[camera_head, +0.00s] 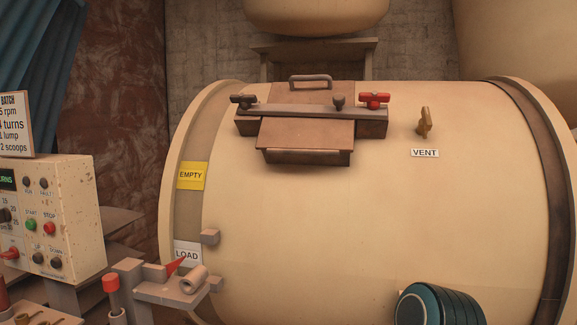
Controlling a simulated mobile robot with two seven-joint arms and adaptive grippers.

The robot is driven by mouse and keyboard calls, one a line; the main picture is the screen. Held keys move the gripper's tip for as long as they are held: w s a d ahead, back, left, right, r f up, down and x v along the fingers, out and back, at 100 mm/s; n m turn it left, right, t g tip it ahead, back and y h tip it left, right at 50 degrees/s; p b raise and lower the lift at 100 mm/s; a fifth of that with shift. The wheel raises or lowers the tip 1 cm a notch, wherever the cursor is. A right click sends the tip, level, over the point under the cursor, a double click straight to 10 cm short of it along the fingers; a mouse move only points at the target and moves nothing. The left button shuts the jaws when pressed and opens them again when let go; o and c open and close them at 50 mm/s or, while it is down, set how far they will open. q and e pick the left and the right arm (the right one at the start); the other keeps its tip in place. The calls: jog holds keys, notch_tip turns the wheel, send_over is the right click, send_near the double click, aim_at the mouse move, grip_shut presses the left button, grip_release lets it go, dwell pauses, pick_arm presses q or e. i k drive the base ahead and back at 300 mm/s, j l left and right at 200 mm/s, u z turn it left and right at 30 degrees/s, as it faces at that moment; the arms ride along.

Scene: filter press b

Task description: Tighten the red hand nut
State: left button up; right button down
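The red hand nut (374,100) has wing-like arms and sits at the right end of a brown clamp bar (290,112). The bar lies across the hatch on top of the large cream drum (330,220). A dark hand nut (242,101) sits at the bar's left end, and a smaller dark knob (339,102) stands on the bar just left of the red nut. I cannot tell from this view how tight the red nut is. Neither of my grippers is in view, and nothing touches the red nut.
A grey handle (311,80) rises behind the bar. A brass vent handle (424,122) stands right of the red nut. A chute (315,60) hangs behind the hatch. A control box (50,215) is at left, and a bracket with a red pointer (175,266) is at lower left.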

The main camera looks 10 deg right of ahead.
aim_at(374, 97)
jog(key=k+z, duration=0.1)
jog(key=z, duration=0.85)
